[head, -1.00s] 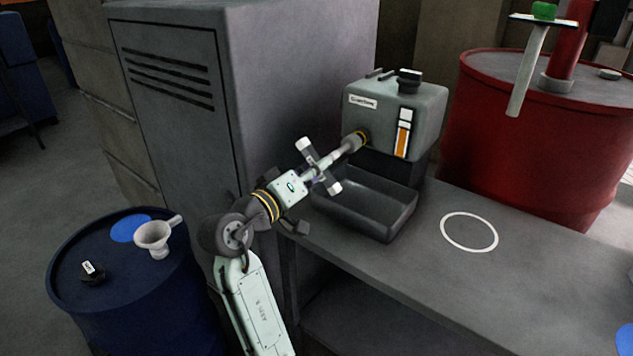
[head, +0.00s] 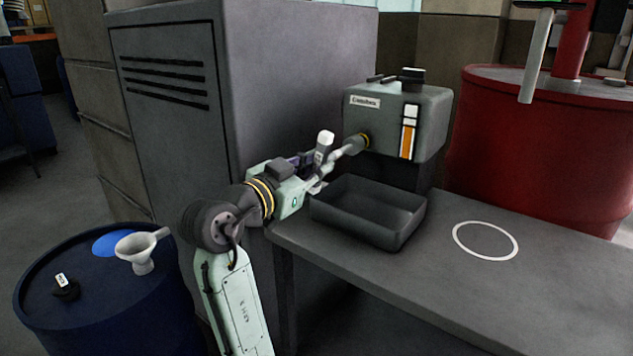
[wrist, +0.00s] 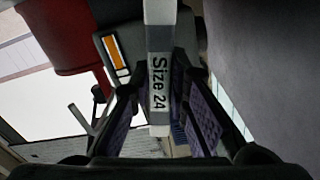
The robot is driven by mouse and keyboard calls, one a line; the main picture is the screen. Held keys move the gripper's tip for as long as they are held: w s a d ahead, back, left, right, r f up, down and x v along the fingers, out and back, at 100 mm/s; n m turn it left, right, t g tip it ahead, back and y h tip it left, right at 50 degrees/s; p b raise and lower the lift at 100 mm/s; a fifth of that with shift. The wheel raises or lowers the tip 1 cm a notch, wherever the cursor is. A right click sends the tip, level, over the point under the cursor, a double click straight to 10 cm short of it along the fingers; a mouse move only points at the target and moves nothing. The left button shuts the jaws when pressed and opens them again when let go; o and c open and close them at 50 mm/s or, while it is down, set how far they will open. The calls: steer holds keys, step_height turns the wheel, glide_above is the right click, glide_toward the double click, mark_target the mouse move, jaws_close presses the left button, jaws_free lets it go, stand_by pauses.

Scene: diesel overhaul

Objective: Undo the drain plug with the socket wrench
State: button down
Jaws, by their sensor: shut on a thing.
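The grey gearbox (head: 385,115), with an orange and white gauge, stands on the workbench. The socket wrench (head: 347,150) reaches from my gripper (head: 308,165) to a dark, gold-ringed fitting (head: 364,141) on the gearbox's left side. The drain plug itself cannot be made out there; the wrench end covers that spot. My gripper is shut on the wrench's handle, whose pale end sticks up above the fingers. In the wrist view the handle, marked "Size 24" (wrist: 159,85), runs between the purple-padded fingers.
An empty grey tray (head: 405,228) sits below the fitting. A white ring (head: 485,239) marks clear bench (head: 430,260) to its right. A tall grey cabinet (head: 165,130) stands close behind my arm. A blue drum (head: 110,315) holds a white funnel (head: 140,252); a red drum (head: 540,150) stands right.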

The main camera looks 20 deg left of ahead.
steer(key=m+b, duration=0.2)
steer(key=m, duration=0.1)
steer(key=m+b, duration=0.3)
steer(key=shift+f+m, duration=0.2)
steer(key=shift+m, duration=0.1)
steer(key=shift+r+m+b, duration=0.1)
steer(key=shift+m+b, duration=0.7)
steer(key=shift+m, duration=0.1)
steer(key=shift+r+m, duration=0.15)
steer(key=shift+m, duration=0.25)
steer(key=shift+w, duration=0.1)
